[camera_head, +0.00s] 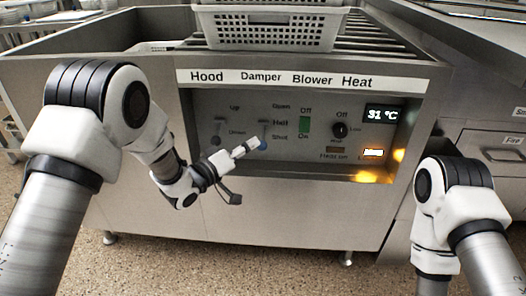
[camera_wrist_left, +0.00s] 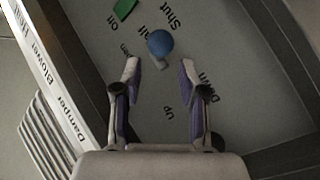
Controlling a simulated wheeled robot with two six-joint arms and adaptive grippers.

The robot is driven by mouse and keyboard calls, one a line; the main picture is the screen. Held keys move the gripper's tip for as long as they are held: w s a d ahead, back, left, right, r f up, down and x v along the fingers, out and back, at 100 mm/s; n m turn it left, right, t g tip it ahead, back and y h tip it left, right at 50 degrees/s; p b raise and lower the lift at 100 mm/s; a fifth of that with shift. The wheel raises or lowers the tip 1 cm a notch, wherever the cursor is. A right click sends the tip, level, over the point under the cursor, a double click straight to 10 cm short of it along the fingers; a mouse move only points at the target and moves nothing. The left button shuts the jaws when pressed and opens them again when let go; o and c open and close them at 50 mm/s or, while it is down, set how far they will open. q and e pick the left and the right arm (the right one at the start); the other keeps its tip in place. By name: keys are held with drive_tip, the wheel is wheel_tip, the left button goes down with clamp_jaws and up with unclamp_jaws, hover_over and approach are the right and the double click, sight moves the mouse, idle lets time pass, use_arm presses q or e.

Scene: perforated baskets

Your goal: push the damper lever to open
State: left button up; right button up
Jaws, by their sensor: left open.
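The damper lever, with a round blue knob (camera_head: 263,145), is on the grey control panel under the "Damper" label. Its knob hangs low, beside the word "Shut". In the left wrist view the blue knob (camera_wrist_left: 160,43) shows just beyond and between the fingertips. My left gripper (camera_head: 249,147) is at the panel, just left of the knob in the head view. Its two fingers (camera_wrist_left: 161,72) are apart with nothing between them. I cannot tell whether a finger touches the knob. My right arm shows at the right, but its gripper is out of view.
The hood lever (camera_head: 215,141) is left of the damper lever, behind my left arm. A green blower switch (camera_head: 304,125), a black heat knob (camera_head: 340,130) and a temperature display (camera_head: 382,115) are to the right. The panel is recessed in a steel counter. A perforated basket (camera_head: 268,28) stands on top.

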sight(263, 136)
use_arm(q)
drive_tip(key=b+x, duration=0.2)
drive_tip(key=x, duration=0.4)
drive_tip(key=shift+f, duration=0.15)
drive_tip(key=shift+w+d, duration=0.15)
clamp_jaws()
